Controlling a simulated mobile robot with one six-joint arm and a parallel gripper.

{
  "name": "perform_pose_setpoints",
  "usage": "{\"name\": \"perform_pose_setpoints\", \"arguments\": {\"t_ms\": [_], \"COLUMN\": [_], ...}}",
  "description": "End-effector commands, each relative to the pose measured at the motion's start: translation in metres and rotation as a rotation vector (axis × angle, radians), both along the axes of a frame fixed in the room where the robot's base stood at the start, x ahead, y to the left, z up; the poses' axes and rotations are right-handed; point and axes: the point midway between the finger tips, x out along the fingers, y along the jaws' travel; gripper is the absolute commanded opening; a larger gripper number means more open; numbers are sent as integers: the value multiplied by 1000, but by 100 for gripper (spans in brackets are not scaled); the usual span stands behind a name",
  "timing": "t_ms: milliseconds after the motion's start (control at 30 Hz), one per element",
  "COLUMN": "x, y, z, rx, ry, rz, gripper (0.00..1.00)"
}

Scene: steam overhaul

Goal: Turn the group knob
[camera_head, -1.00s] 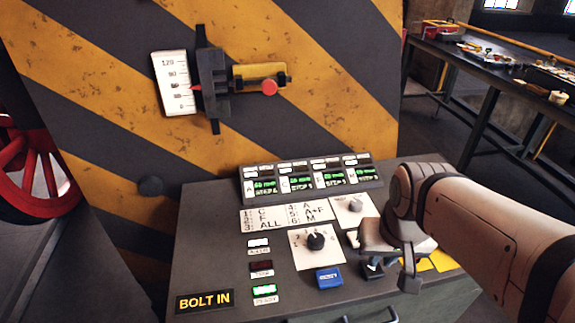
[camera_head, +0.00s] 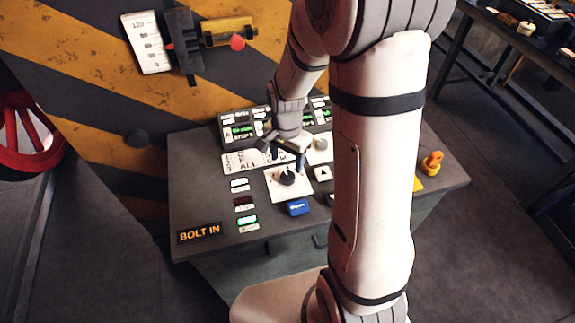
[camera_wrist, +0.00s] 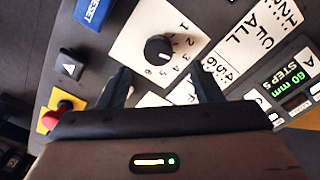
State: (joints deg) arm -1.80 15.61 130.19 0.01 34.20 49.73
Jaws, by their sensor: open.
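The group knob (camera_head: 287,178) is a round black dial on a white square plate with numbers around it, on the sloped grey console. It also shows in the wrist view (camera_wrist: 158,48), upper middle, with its numbers 1 to 6 and a pale pointer mark. My gripper (camera_head: 286,156) is above and just behind the knob in the head view. In the wrist view my gripper (camera_wrist: 163,84) has its two dark fingers spread apart, with nothing between them. The knob lies just beyond the fingertips, and I see no contact.
A blue reset button (camera_head: 298,207) and an arrow button (camera_wrist: 68,66) sit near the knob. A pale second knob (camera_head: 320,143) is behind it. A red button on a yellow base (camera_wrist: 62,112) is farther off. The lit displays (camera_head: 240,131) are partly hidden by my arm.

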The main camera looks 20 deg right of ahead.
Motion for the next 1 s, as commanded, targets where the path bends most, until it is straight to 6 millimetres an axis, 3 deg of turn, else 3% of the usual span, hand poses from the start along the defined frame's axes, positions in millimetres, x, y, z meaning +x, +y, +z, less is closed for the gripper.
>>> {"name": "perform_pose_setpoints", "arguments": {"t_ms": [200, 400, 767, 1000], "x": [-1, -1, -1, 0], "y": [-3, -4, -4, -5], "z": [-35, -55, -61, -60], "rx": [0, 0, 0, 0], "ry": [5, 3, 0, 0], "rz": [-7, -9, -9, -9], "gripper": [59, 59, 59, 41]}}
